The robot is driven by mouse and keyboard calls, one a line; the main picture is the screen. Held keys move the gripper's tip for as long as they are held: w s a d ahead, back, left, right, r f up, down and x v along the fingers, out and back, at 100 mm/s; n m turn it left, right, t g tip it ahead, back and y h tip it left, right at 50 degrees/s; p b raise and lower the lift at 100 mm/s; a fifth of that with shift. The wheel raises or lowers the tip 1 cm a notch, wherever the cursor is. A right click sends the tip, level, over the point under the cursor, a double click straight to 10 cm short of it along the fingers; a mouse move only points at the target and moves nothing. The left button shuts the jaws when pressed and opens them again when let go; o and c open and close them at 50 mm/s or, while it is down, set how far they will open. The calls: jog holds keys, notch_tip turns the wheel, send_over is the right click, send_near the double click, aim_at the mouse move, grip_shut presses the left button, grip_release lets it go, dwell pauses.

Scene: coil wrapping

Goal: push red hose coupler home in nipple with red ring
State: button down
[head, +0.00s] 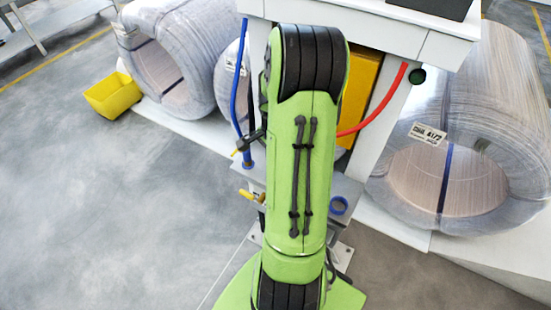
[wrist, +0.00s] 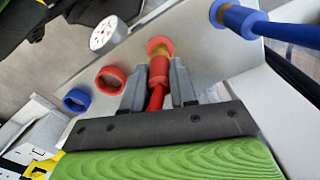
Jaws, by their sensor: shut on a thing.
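In the wrist view my gripper (wrist: 159,72) is shut on the red hose coupler (wrist: 158,68), one grey finger on each side. The red hose (wrist: 154,101) runs back from the coupler between the fingers. Straight ahead, the nipple's red ring (wrist: 158,42) sits on the pale panel, in line with the coupler. A brass-coloured part (wrist: 160,50) shows between ring and coupler. I cannot tell how deep the coupler sits. In the head view my arm hides the gripper, coupler and nipple; the red hose (head: 382,107) shows to its right.
A second red ring (wrist: 110,79), a blue ring (wrist: 77,100) and a round gauge (wrist: 107,34) are left of the coupler. A blue coupler (wrist: 238,18) with its hose is at the right. Wrapped coils (head: 455,130) flank the station, and a yellow bin (head: 113,95) stands left.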

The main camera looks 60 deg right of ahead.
jog(key=shift+f+b, duration=0.8)
jog(key=shift+f, duration=0.2)
jog(key=c, duration=0.8)
grip_release()
notch_tip(320, 180, up, 16)
jog(key=p, duration=0.3)
jog(key=shift+f+p, duration=0.15)
jog(key=shift+p, duration=0.25)
